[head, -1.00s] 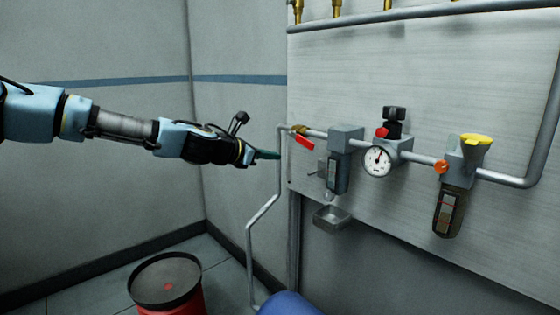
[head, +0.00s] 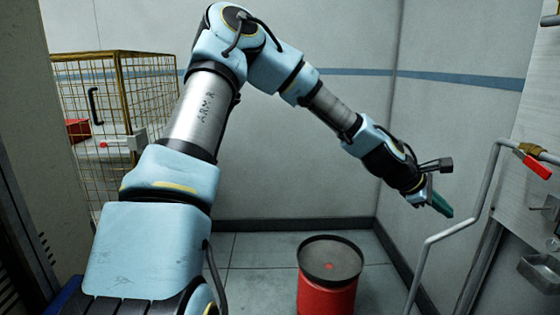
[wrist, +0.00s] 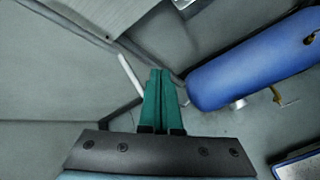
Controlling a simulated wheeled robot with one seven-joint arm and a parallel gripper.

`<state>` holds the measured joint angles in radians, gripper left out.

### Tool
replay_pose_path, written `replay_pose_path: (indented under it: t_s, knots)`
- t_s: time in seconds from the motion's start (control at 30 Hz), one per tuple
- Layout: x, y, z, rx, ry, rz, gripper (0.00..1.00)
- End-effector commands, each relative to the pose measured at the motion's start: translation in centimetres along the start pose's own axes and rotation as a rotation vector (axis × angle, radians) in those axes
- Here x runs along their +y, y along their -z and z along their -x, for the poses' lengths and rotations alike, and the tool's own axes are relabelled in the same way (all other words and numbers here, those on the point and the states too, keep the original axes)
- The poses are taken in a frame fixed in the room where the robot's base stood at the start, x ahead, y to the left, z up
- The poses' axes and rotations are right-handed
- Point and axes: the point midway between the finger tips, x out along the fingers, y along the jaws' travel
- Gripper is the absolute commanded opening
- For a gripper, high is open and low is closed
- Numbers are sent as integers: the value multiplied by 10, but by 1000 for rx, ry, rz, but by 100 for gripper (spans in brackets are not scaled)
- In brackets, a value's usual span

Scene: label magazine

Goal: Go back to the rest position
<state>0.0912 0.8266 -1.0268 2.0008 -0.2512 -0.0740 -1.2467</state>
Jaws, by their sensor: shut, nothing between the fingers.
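My gripper (head: 440,207) is at the right of the head view, at the end of my outstretched arm. In the wrist view the two green fingers (wrist: 160,100) lie together, shut and empty. Nothing is held.
A red drum (head: 328,290) with a dark lid stands on the floor below my gripper. A grey pipe (head: 452,230) and a red-handled valve (head: 537,165) are at the right. A yellow mesh cage (head: 118,100) is at the left. A blue tank (wrist: 255,60) shows in the wrist view.

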Motion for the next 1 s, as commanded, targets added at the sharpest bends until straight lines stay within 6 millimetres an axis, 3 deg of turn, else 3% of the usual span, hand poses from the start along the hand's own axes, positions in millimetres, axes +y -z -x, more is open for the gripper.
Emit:
replay_pose_path:
  t_s: [0.03, 0.2, 0.27, 0.4, 0.6, 0.7, 0.83, 1.0]
  knots:
    - [-16, 29, 20, 82, 52, -127, 0]
    - [-62, 117, 94, 282, 250, -463, 0]
    - [-75, 142, 128, 336, 324, -552, 0]
    - [-108, 187, 214, 433, 498, -717, 0]
    - [-162, 212, 332, 480, 712, -854, 0]
    - [-186, 212, 371, 473, 777, -890, 0]
    - [-206, 209, 398, 456, 821, -915, 0]
    - [-213, 207, 405, 447, 834, -924, 0]
